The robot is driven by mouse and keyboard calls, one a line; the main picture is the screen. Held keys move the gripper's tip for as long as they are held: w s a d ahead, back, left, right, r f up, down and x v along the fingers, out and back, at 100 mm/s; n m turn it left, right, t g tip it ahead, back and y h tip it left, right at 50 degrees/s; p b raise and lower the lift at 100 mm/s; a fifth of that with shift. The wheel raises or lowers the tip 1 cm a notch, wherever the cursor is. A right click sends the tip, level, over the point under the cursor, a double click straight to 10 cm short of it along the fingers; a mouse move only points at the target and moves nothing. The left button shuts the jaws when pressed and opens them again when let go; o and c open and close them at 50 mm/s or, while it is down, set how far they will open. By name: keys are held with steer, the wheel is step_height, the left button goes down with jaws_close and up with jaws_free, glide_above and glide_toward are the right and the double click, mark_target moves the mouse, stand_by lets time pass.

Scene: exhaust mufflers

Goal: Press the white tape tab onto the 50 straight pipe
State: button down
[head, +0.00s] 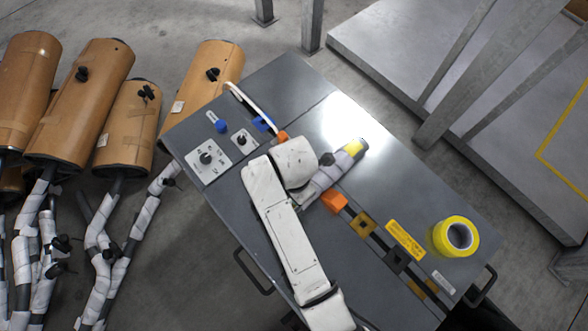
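A short straight pipe (328,177) wrapped in white lies slanted on the grey bench top, with a yellow end (354,147) at its upper right and a dark knob beside it. My white arm reaches up from the bottom over the bench, and its rounded end sits against the pipe's left side in the picture. My gripper's fingers cannot be made out; the arm's end seems to cover them. I cannot tell whether they touch the pipe. A loose white tape tab cannot be told apart from the pipe's white wrapping, and no "50" marking is readable.
Orange blocks (334,202), a yellow label (405,240) and a yellow tape roll (456,236) are on the bench's right side. Panels with dark knobs (207,158) are at its left. Large brown mufflers (80,105) with wrapped pipes stand left. A grey platform (500,100) is at right.

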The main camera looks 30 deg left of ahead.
steer(key=shift+f, duration=0.5)
stand_by(0.8)
steer(key=shift+r, duration=0.1)
steer(key=shift+r+p, duration=2.35)
steer(key=shift+r, duration=1.1)
